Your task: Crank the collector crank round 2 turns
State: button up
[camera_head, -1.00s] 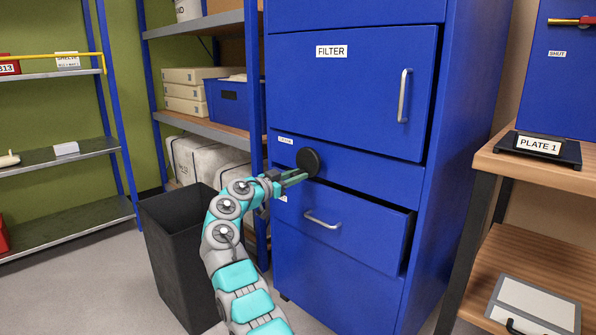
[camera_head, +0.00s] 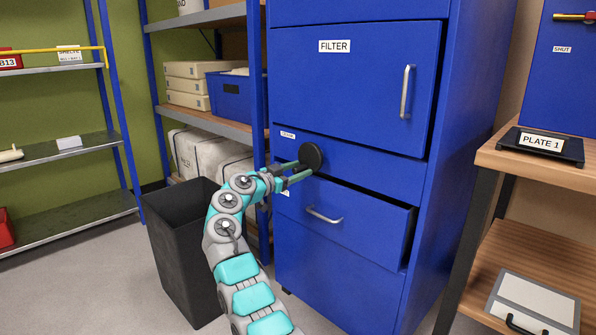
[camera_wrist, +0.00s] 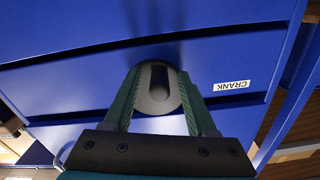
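The collector crank (camera_head: 312,155) is a round black disc on the front of the blue cabinet, between the FILTER door and the lower drawer. In the wrist view the crank (camera_wrist: 158,104) shows between my fingers, with a rounded knob-like part pointing toward me. My gripper (camera_head: 297,172) is at the left side of the disc, its two green fingers apart. In the wrist view the fingers of my gripper (camera_wrist: 158,78) stand on either side of the knob-like part. They look open; contact is not clear. A CRANK label (camera_wrist: 231,86) is beside it.
The drawer (camera_head: 345,222) below the crank stands partly out, close under my gripper. A black bin (camera_head: 180,255) stands left of my arm. Shelving (camera_head: 215,128) is behind it. A wooden bench (camera_head: 540,165) with a PLATE 1 stand is at right.

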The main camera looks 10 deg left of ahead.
jog(key=shift+a, duration=0.1)
jog(key=v, duration=0.7)
jog(key=shift+s+a+b, duration=0.2)
jog(key=shift+s+b, duration=0.1)
